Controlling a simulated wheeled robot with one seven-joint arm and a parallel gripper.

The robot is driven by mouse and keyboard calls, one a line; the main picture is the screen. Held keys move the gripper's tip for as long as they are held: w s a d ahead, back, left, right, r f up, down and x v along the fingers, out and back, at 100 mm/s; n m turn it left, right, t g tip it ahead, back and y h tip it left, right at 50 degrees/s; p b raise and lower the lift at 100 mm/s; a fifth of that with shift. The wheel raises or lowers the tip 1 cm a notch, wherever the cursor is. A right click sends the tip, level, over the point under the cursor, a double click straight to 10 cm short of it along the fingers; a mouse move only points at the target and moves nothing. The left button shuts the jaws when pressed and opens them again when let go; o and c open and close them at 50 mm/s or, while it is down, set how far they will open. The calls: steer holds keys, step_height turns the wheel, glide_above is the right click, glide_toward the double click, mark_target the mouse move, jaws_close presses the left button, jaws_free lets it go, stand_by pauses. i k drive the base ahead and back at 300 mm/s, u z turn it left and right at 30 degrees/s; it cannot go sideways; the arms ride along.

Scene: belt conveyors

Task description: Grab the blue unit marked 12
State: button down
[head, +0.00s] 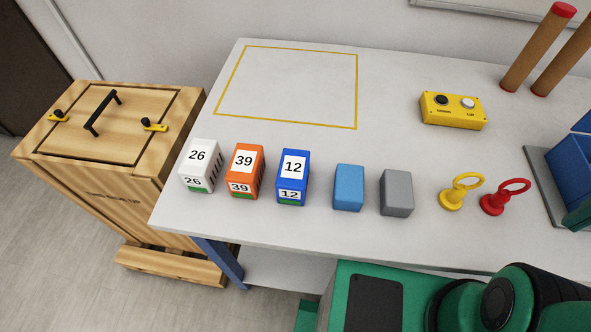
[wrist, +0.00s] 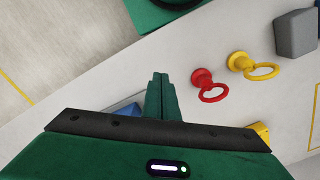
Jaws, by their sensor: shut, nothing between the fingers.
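The blue unit marked 12 (head: 292,177) stands upright on the white table (head: 395,145) in the head view. It is the right-hand one of three numbered units, with 12 on white labels on its top and front. The wrist view does not show it. My gripper (wrist: 160,77) is in the wrist view, its two green fingers shut together with nothing between them. It is over the part of the table near the red ring, away from the blue unit.
Left of it stand an orange unit marked 39 (head: 245,171) and a white unit marked 26 (head: 200,166). Right of it are a plain blue block (head: 349,187), a grey block (head: 397,192), a yellow ring (head: 452,201) and a red ring (head: 492,203). A yellow-outlined area behind is empty.

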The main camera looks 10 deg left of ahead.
mark_target(291, 183)
steer(key=z, duration=0.05)
steer(key=k, duration=0.5)
steer(key=z, duration=0.65)
steer(key=k, duration=1.05)
steer(key=u, duration=0.45)
steer(key=i, duration=1)
steer(key=z, duration=0.05)
